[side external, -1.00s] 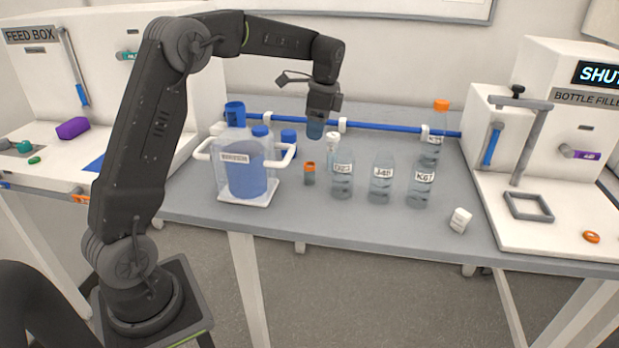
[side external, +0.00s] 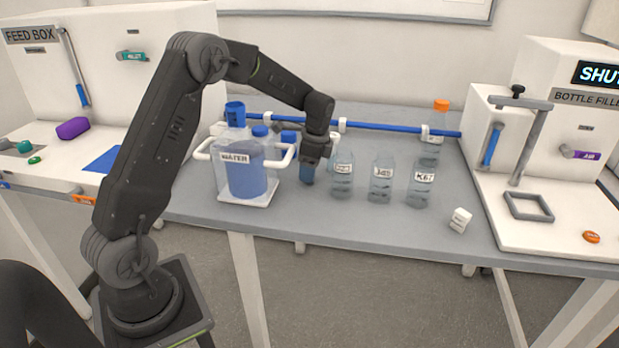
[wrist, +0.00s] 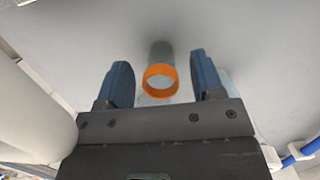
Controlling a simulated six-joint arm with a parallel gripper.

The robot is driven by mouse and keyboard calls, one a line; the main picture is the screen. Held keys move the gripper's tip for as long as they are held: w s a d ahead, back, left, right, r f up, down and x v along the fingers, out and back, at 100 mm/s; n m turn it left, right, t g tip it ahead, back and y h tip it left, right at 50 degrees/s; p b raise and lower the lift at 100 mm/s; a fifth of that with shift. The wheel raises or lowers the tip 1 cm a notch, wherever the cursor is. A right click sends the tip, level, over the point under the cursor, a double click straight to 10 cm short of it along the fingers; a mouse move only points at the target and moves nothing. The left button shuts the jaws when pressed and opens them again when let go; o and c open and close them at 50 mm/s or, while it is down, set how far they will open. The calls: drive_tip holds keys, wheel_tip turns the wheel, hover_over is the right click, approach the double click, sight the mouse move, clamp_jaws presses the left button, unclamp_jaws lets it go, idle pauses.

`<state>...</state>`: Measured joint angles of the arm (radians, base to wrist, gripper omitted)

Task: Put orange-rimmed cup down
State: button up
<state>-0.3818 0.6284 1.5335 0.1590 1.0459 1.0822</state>
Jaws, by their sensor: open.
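The orange-rimmed cup (wrist: 161,81) stands on the grey table in the wrist view, seen from above as an orange ring with a clear body. My gripper (wrist: 162,85) is open, with one blue finger on each side of the cup and a gap showing at both sides. In the side external view my gripper (side external: 307,175) points down at the table between the water container and the nearest labelled bottle. It hides the cup there.
The water container (side external: 245,175) with white handles stands just left of my gripper. Several clear labelled bottles, the nearest one (side external: 342,176), stand to its right. A blue rail (side external: 380,126) runs behind. The table front near my gripper is clear.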

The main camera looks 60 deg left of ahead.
drive_tip(key=shift+a+f, duration=0.15)
drive_tip(key=shift+f, duration=0.75)
drive_tip(key=c, duration=1.1)
drive_tip(key=shift+o, duration=0.2)
drive_tip(key=shift+r, duration=0.1)
